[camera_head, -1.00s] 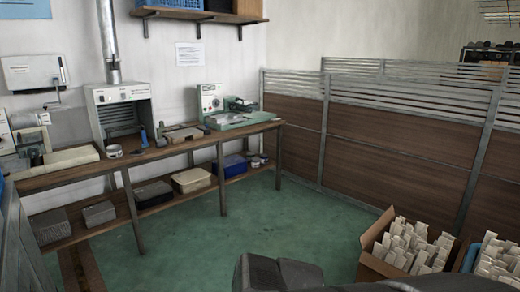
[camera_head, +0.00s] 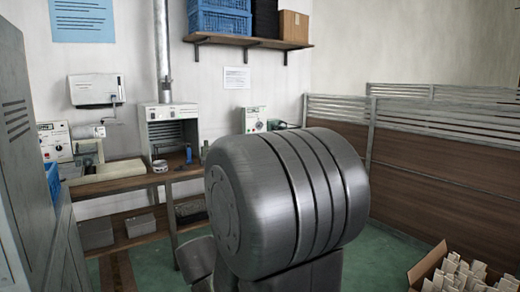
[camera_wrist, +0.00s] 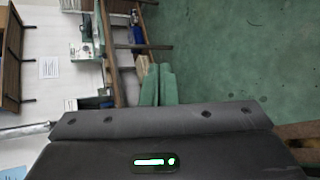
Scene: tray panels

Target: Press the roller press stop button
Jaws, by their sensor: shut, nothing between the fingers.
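Two bench machines have control panels, and I cannot tell for sure which is the roller press. One at the left (camera_head: 55,141) has a pale panel with dials and a red spot. The other, a green machine (camera_head: 254,119), has a dial panel; my grey arm link hides its lower part in the head view. The green machine also shows, turned sideways, in the wrist view (camera_wrist: 80,50). No stop button can be picked out clearly. My gripper (camera_wrist: 158,68) shows as two green fingers close together, shut and empty, apart from the bench. It is not seen in the head view.
A hooded unit (camera_head: 170,127) with a pipe stands mid-bench. A wall shelf (camera_head: 247,41) holds crates and a box. Partition panels (camera_head: 425,165) stand at the right. A carton (camera_head: 428,268) of pale pieces is at lower right. A grey cabinet (camera_head: 18,130) is at the left.

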